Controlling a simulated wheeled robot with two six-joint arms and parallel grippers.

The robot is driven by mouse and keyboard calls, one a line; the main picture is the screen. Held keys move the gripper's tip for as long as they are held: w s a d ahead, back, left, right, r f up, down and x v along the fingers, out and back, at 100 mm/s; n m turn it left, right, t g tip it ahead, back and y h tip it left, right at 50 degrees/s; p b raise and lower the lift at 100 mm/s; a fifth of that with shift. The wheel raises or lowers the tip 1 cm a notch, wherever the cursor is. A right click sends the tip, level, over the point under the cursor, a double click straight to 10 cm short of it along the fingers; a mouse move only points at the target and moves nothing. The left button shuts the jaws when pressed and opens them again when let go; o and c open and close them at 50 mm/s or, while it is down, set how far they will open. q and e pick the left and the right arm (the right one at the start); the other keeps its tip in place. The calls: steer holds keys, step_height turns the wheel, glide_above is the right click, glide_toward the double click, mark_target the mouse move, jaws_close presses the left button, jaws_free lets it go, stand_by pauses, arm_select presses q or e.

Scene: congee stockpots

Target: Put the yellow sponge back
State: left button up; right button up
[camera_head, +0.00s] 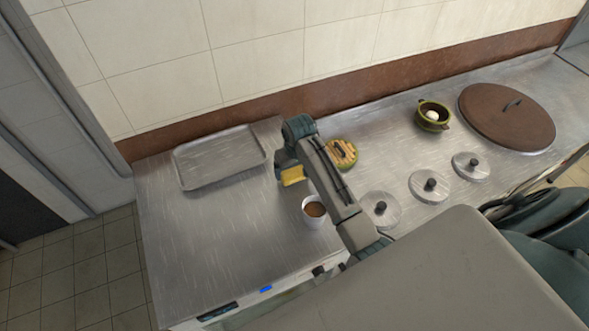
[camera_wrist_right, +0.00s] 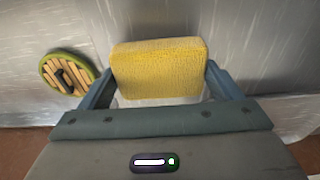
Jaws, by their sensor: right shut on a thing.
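The yellow sponge (camera_head: 292,176) is a small block held above the steel counter, to the right of the tray. My right gripper (camera_head: 284,172) is shut on it. In the right wrist view the sponge (camera_wrist_right: 158,68) sits between the two fingers of my right gripper (camera_wrist_right: 158,88). My left gripper is not in view.
A metal tray (camera_head: 186,186) lies at the back left of the counter (camera_head: 215,240). A white cup (camera_head: 313,222) with brown contents stands below the gripper. The left front is clear.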

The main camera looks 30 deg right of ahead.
mark_target(296, 173)
step_height(296, 173, down, 2)
steer(key=shift+f, duration=0.15)
steer(key=o, duration=0.7)
steer(key=shift+r, duration=0.45)
steer(key=r+b, duration=0.1)
steer(key=r, duration=0.1)
steer(key=s+r+b, duration=0.1)
steer(key=r, duration=0.2)
steer(key=r+b, duration=0.1)
steer(key=r, duration=0.2)
steer(key=shift+s, duration=0.15)
step_height(296, 173, up, 2)
steer(key=shift+s+a, duration=0.1)
steer(key=shift+s, duration=0.05)
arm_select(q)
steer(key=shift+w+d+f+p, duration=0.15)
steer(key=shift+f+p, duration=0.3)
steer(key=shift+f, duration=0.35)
arm_select(e)
steer(key=shift+s+r, duration=0.15)
steer(key=shift+r, duration=0.5)
steer(key=shift+f, duration=0.15)
